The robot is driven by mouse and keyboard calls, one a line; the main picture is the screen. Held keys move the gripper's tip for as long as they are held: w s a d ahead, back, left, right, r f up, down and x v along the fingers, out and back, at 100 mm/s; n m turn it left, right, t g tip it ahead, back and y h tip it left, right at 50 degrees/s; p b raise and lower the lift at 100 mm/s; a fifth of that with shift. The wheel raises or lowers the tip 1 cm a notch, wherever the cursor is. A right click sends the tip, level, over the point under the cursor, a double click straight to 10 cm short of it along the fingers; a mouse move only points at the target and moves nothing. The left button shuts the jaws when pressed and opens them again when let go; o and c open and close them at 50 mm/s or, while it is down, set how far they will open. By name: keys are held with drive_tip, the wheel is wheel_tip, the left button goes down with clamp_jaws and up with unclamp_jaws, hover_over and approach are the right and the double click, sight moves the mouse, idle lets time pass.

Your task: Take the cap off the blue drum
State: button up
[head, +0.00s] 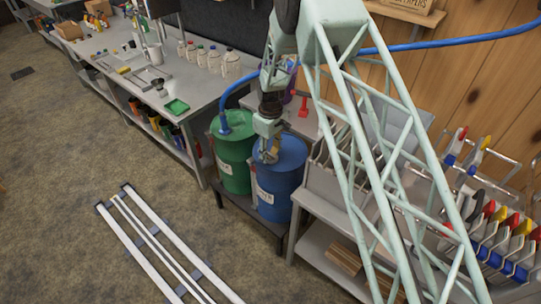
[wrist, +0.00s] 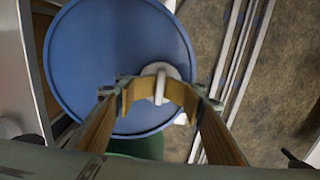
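The blue drum (head: 278,182) stands upright beside the green drum, with a white label on its side. My gripper (head: 268,156) points down at the drum's lid and hides the cap in the head view. In the wrist view the round blue lid (wrist: 85,60) fills the upper middle. The whitish cap (wrist: 160,73), a round disc with an upright bar across it, sits near the lid's edge. My gripper also shows in the wrist view (wrist: 160,95), its tan-padded fingers apart on either side of the cap's bar. I cannot tell whether the pads touch the cap.
The green drum (head: 234,155) stands close on the left with a blue hose (head: 224,122) at its top. A long workbench (head: 190,97) with bottles and tools runs to the back left. A grey bench (head: 325,215) stands close on the right. White rails (head: 155,245) lie on the floor in front.

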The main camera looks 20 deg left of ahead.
drive_tip(key=shift+s+d+f, duration=0.1)
drive_tip(key=shift+s, duration=0.1)
drive_tip(key=c, duration=0.4)
drive_tip(key=shift+c, duration=0.2)
drive_tip(key=shift+n+b, duration=0.7)
drive_tip(key=shift+n, duration=1.9)
drive_tip(key=shift+n, duration=0.5)
